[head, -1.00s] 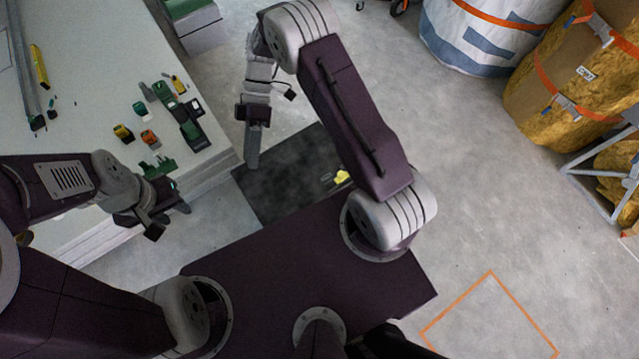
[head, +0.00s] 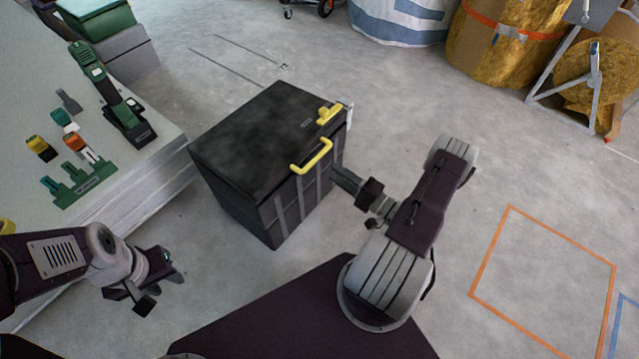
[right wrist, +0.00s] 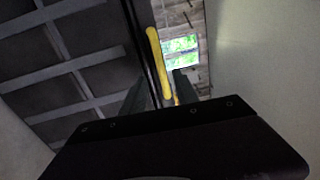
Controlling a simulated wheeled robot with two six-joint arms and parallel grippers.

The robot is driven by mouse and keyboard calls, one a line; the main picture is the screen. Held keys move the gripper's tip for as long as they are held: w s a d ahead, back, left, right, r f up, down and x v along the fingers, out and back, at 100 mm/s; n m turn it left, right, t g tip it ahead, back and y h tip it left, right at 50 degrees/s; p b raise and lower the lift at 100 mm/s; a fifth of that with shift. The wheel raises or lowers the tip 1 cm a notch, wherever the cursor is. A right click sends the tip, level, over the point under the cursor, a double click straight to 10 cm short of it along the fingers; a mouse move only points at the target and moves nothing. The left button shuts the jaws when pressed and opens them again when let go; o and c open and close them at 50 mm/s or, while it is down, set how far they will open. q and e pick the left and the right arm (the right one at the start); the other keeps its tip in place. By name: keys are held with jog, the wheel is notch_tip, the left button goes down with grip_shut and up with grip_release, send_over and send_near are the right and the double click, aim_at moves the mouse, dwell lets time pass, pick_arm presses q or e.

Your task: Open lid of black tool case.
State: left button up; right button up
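The black tool case (head: 262,150) stands on the floor in the middle of the head view, its lid shut. A yellow handle (head: 313,158) is at the lid's front edge and a yellow latch-like part (head: 328,113) is on the lid's right. My right gripper (head: 342,178) is beside the ribbed side of the case, below the lid edge. In the right wrist view its fingers are apart (right wrist: 162,88), with a yellow bar (right wrist: 155,60) seen between and beyond them; contact cannot be told. My left gripper (head: 152,290) is away from the case, apparently open and empty.
A pale workbench (head: 95,130) with a green-and-black tool (head: 115,100) and several small items stands close left of the case. Wrapped rolls (head: 510,35) stand far right. The floor at right is clear, with an orange outline (head: 490,255).

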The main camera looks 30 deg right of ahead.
aim_at(317, 156)
jog(key=b+x, duration=0.2)
jog(key=x, duration=0.2)
jog(key=b+x, duration=0.1)
jog(key=x, duration=0.3)
jog(key=shift+w+d+r+b, duration=0.1)
jog(key=shift+w+b, duration=0.3)
grip_shut()
dwell(1.1)
